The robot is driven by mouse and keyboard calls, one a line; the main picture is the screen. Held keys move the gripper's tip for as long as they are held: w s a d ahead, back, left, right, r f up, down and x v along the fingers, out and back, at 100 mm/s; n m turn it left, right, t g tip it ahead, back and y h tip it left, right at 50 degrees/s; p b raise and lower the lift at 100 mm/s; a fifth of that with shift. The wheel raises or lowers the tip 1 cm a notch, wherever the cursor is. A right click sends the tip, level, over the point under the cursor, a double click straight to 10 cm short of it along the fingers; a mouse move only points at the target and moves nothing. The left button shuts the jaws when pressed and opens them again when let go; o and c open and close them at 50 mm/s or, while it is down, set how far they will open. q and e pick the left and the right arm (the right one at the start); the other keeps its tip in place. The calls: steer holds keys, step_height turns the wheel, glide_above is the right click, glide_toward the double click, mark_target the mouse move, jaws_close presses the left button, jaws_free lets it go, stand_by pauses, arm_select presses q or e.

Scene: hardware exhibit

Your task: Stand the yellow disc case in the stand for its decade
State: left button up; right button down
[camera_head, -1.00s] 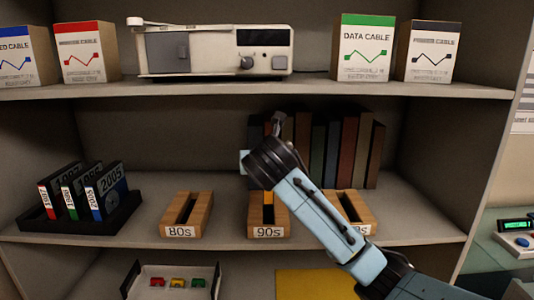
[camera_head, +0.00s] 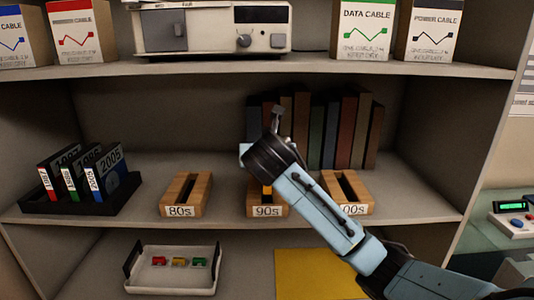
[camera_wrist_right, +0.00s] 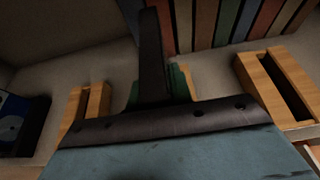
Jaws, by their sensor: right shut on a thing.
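My right gripper (camera_head: 267,183) reaches in from the right over the middle wooden stand, labelled 90s (camera_head: 256,209). It is shut on the yellow disc case (camera_head: 267,190), of which only a small yellow sliver shows below the wrist. The case is at the 90s stand's slot; how deep it sits is hidden. In the right wrist view a dark finger (camera_wrist_right: 153,70) covers most of the held case. The 80s stand (camera_head: 172,207) is to the left and empty; the 00s stand (camera_head: 358,206) is to the right, partly covered by my arm. My left gripper is out of view.
A black rack (camera_head: 75,206) at the left holds cases with red, green and blue spines. A row of books (camera_head: 345,130) stands behind my gripper. The upper shelf (camera_head: 270,67) is overhead. A white tray (camera_head: 170,284) sits below.

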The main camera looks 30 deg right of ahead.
steer(key=shift+s, duration=0.15)
steer(key=shift+f, duration=0.55)
stand_by(1.4)
steer(key=shift+f+b, duration=0.3)
steer(key=shift+f, duration=1.05)
steer(key=c, duration=1.2)
jaws_free()
steer(key=shift+o, duration=0.2)
steer(key=s+a, duration=0.4)
steer(key=s, duration=0.2)
steer(key=shift+s+a+p, duration=0.15)
steer(key=shift+s+p, duration=0.15)
steer(key=shift+s, duration=0.1)
